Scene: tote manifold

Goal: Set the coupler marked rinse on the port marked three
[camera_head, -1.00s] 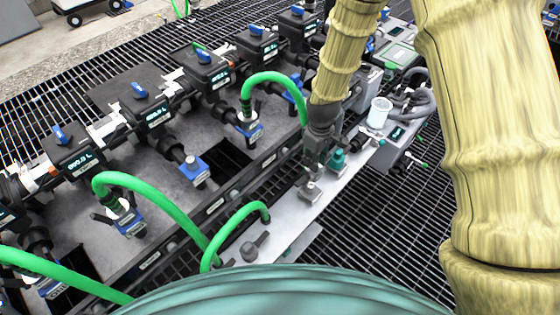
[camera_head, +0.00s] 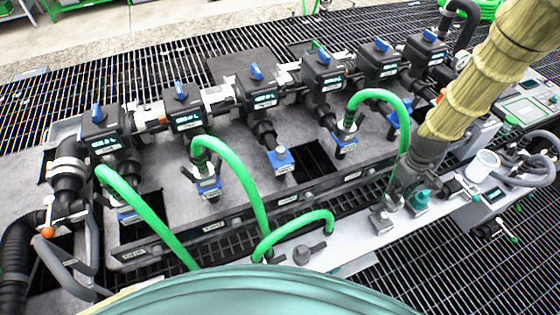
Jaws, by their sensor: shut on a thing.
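My gripper (camera_head: 392,203) is low over the pale shelf at the right, its jaws closed around what looks like a coupler (camera_head: 382,221) with a grey square base. The jaws hide much of it, and I cannot read its marking. A teal coupler (camera_head: 421,197) stands just right of the jaws. The manifold has a row of black meter units with blue handles. Below them are ports with blue tags; the middle port (camera_head: 282,160) has no hose. Ports at the left (camera_head: 208,187) and right (camera_head: 345,138) carry green hoses. Port numbers are not legible.
Green hoses (camera_head: 235,168) arch from the ports toward the shelf (camera_head: 355,245). A dark knobbed fitting (camera_head: 302,254) lies on the shelf's left part. A white cup (camera_head: 484,163) and grey hoses stand at the right. My teal body covers the bottom edge.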

